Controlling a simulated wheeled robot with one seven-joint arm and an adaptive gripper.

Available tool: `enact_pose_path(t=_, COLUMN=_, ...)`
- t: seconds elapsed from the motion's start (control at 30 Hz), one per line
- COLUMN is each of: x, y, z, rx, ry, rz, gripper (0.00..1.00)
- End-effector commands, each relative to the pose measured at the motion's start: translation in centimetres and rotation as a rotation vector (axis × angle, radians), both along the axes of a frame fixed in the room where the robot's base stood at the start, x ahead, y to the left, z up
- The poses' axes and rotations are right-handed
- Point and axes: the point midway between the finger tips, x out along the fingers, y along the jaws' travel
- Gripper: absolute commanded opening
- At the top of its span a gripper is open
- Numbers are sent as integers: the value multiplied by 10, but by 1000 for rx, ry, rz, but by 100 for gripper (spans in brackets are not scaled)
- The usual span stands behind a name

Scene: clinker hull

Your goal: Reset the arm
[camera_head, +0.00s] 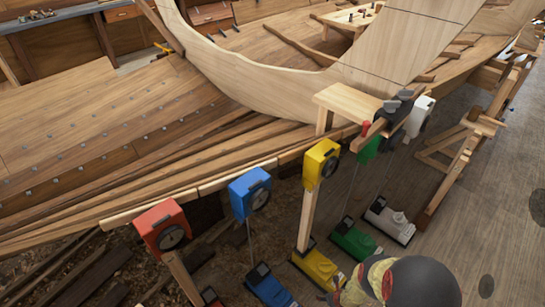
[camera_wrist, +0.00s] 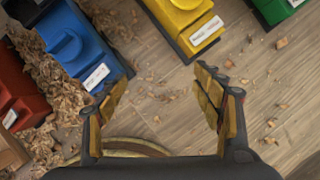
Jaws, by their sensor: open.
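In the wrist view my gripper (camera_wrist: 158,98) is open, its two yellow-padded fingers wide apart with nothing between them. It points down at a wooden floor (camera_wrist: 165,72) with scattered shavings.
Below my gripper stand a blue machine (camera_wrist: 72,45), a red one (camera_wrist: 18,90), a yellow one (camera_wrist: 182,18) and a green one (camera_wrist: 275,8). A wooden hull (camera_head: 100,120) fills the left. Open floor (camera_head: 490,200) lies at the right, beside a trestle (camera_head: 460,150).

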Motion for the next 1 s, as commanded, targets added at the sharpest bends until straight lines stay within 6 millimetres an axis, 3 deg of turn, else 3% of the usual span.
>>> enact_pose_path(t=0.13, x=-11, y=19, z=2, rx=9, ry=-1, rz=138, gripper=67)
enact_pose_path(t=0.27, x=-9, y=38, z=15, rx=21, ry=-21, rz=294, gripper=67)
enact_pose_path(t=0.37, x=2, y=55, z=39, rx=31, ry=-57, rz=458, gripper=67)
enact_pose_path(t=0.43, x=14, y=70, z=65, rx=38, ry=-95, rz=602, gripper=67)
enact_pose_path(t=0.57, x=37, y=96, z=132, rx=44, ry=-178, rz=896, gripper=67)
enact_pose_path(t=0.73, x=48, y=125, z=238, rx=29, ry=-280, rz=1291, gripper=67)
enact_pose_path(t=0.87, x=38, y=136, z=324, rx=-8, ry=-335, rz=1592, gripper=67)
enact_pose_path(t=1.0, x=11, y=138, z=408, rx=-67, ry=-360, rz=1884, gripper=67)
